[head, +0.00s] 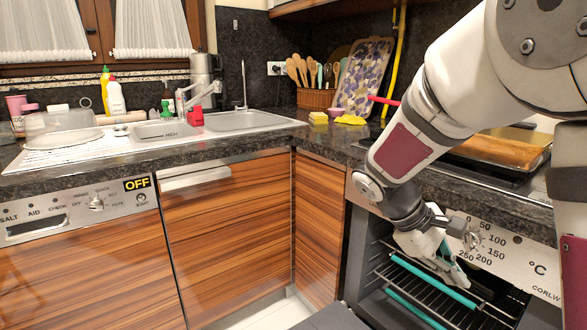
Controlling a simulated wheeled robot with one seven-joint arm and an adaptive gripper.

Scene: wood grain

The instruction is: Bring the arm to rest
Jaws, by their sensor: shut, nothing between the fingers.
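My arm reaches in from the upper right and points down at the front of the oven. My gripper (459,277) is shut and holds nothing I can see. It is at the oven's open mouth, over the teal-edged wire rack (413,270). I cannot tell whether the fingertips touch the rack. My forearm hides part of the oven's front and of the worktop behind it.
The oven door (331,317) is folded down at the bottom. The temperature panel (509,255) is right beside my gripper. The dark worktop (340,146) edge runs above the oven. Cabinet fronts (228,232) stand to the left. A sink (241,121) is farther back.

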